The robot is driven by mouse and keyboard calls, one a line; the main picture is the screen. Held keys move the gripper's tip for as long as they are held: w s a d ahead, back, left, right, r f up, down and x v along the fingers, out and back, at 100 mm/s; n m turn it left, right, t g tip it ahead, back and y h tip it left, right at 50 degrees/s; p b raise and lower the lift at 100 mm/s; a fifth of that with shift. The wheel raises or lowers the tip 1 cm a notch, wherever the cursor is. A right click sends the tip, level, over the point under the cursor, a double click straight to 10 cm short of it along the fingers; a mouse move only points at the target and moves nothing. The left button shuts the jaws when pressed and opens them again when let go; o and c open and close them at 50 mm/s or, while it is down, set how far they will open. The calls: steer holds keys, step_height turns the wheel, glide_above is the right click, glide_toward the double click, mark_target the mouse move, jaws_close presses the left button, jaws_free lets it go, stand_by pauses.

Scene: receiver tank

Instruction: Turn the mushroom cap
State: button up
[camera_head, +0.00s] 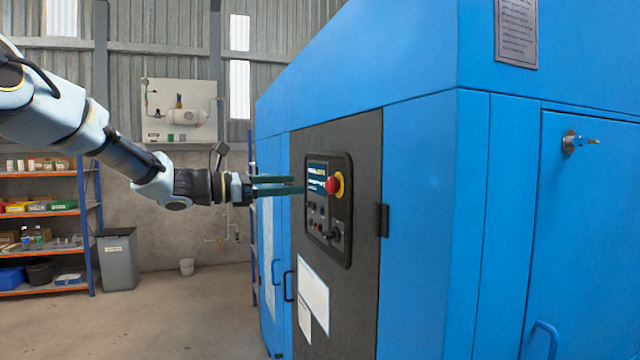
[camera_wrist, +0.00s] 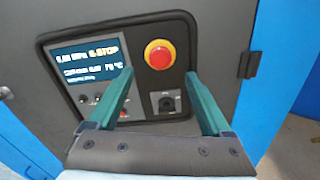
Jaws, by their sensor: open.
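The mushroom cap (camera_head: 334,185) is a red round button on a yellow collar, on the black control panel (camera_head: 343,245) of the blue machine. In the wrist view the red cap (camera_wrist: 159,56) sits beyond my fingertips, near the middle between them and a little higher in the picture. My gripper (camera_head: 298,185) points at the panel from the left. In the wrist view my gripper (camera_wrist: 160,75) is open and empty, its two green fingers apart. I cannot tell the exact gap between the fingertips and the cap.
The panel also has a lit screen (camera_wrist: 88,66) reading E-STOP and a black rotary switch (camera_wrist: 167,103). The blue machine (camera_head: 420,130) fills the right side. A dark hinge (camera_head: 383,220) stands out right of the panel. Shelves (camera_head: 40,210) and a grey bin (camera_head: 118,260) stand left, with open floor.

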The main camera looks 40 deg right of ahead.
mark_target(327, 184)
steer(key=p+x, duration=0.2)
steer(key=x, duration=0.7)
steer(key=shift+s+d+f+p, duration=0.1)
steer(key=shift+d+p, duration=0.05)
steer(key=shift+p, duration=0.25)
jaws_close()
